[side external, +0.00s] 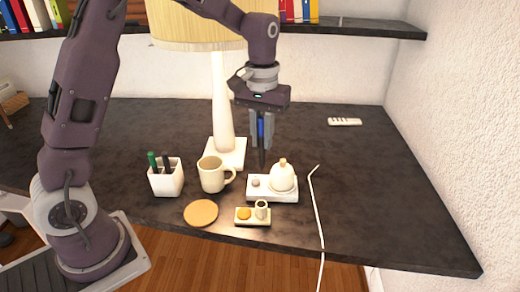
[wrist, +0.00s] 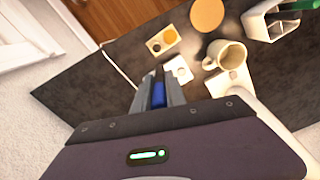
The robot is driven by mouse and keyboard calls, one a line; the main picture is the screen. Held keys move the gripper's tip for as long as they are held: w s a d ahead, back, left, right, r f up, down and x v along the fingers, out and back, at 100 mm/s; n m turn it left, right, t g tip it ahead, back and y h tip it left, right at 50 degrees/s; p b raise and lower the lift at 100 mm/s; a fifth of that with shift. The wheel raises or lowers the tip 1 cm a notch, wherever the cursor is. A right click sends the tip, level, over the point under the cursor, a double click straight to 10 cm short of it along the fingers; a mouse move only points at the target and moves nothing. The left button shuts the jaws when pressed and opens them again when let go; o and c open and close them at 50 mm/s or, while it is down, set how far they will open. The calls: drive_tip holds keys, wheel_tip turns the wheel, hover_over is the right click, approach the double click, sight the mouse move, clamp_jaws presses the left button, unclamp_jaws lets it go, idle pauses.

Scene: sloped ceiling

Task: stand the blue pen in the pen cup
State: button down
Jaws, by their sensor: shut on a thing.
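My gripper (side external: 262,128) is shut on the blue pen (side external: 261,130) and holds it upright above the dark desk, behind the white tray with the lidded pot. The pen's dark lower end points down; whether it touches anything is unclear. In the wrist view the blue pen (wrist: 158,88) shows between my gripper's fingers (wrist: 158,90). The white pen cup (side external: 166,181) stands at the front left of the desk with a green pen and dark pens in it. It is at the upper right of the wrist view (wrist: 262,28). My gripper is well to the right of the cup.
A beige mug (side external: 212,175) stands between the cup and the white tray (side external: 260,195) with its white pot (side external: 283,178). A lamp (side external: 223,110) rises behind. A cork coaster (side external: 201,213), a small tray (side external: 245,222), a white cable (side external: 317,210) and a remote (side external: 345,122) lie around.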

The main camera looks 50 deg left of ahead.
sight(259, 124)
drive_tip(key=m, duration=0.1)
drive_tip(key=r+m, duration=0.1)
drive_tip(key=m, duration=0.2)
drive_tip(key=shift+w+a+r, duration=0.1)
drive_tip(key=shift+a+r, duration=0.15)
drive_tip(key=shift+r, duration=0.15)
drive_tip(key=shift+a+r+m, duration=0.3)
drive_tip(key=shift+r+m, duration=0.2)
drive_tip(key=shift+m, duration=0.7)
drive_tip(key=s+a+f+n, duration=0.2)
drive_tip(key=s+a+n, duration=0.85)
drive_tip(key=n, duration=0.85)
drive_tip(key=s+a+f+n, duration=0.1)
drive_tip(key=s+a+n, duration=0.1)
drive_tip(key=a+n, duration=0.3)
drive_tip(key=s+a+f+n, duration=0.1)
drive_tip(key=s+a+n, duration=0.2)
drive_tip(key=a, duration=1)
drive_tip(key=shift+s+a+f+n, duration=0.15)
drive_tip(key=shift+s+f+n, duration=0.2)
drive_tip(key=shift+n, duration=0.75)
wheel_tip(259, 124, down, 11)
drive_tip(key=shift+f, duration=0.2)
